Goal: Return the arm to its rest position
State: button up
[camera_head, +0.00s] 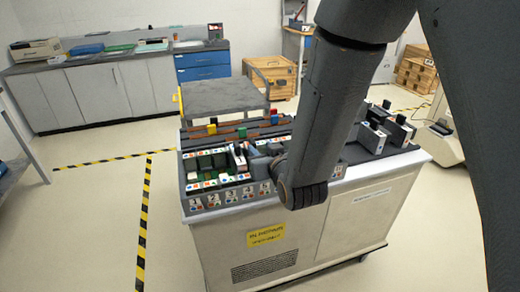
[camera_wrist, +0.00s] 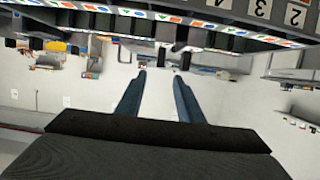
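In the wrist view my gripper (camera_wrist: 160,79) shows two dark blue-grey fingers standing apart. Nothing is visible between them, so it is open and empty. That view looks upside down, with the room beyond the fingers and a row of numbered labels (camera_wrist: 262,9) along the top.
The cart top holds a tray of compartments (camera_head: 210,164) on the left and several dark grey blocks (camera_head: 372,138) on the right. A grey table (camera_head: 222,96) stands behind it. A wooden crate (camera_head: 271,78) and a counter (camera_head: 100,92) are farther back. The floor left of the cart is clear.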

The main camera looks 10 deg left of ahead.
jog(key=s+d+f+m+g+h, duration=0.2)
jog(key=d+g+h, duration=0.1)
jog(key=d, duration=0.7)
jog(key=s+d+f+m+g+h, duration=0.1)
jog(key=d+f+m+g+h, duration=0.15)
jog(key=d, duration=0.85)
jog(key=s+d+r+m+g+h, duration=0.1)
jog(key=s+d+g, duration=0.5)
jog(key=s+d, duration=0.7)
jog(key=shift+s+r+m+h, duration=0.25)
jog(key=shift+s+m+h, duration=0.3)
jog(key=shift+s, duration=0.7)
